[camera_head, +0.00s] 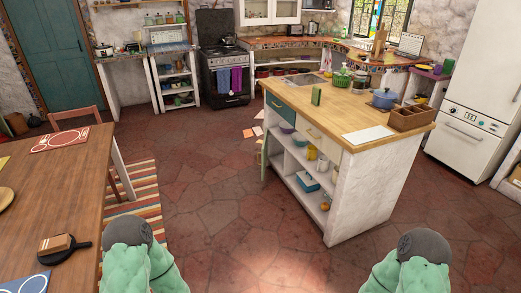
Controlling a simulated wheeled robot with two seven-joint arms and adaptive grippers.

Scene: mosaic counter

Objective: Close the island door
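The kitchen island (340,190) stands in the middle-right, with a wooden top and white plaster sides. A narrow greenish panel (265,160) at the left end of its shelf side looks like the island door, swung open and seen nearly edge-on. The shelves beside it are exposed. A teal drawer front (280,107) and a cream drawer front (318,136) sit above the shelves. Only upper parts of my two arms show at the bottom edge, well short of the island. Neither gripper shows.
A wooden table (60,180) with a dark pan (64,251) is close on the left, beside a chair and a striped rug (145,200). Papers lie on the floor left of the island. The stone floor (240,225) ahead is clear.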

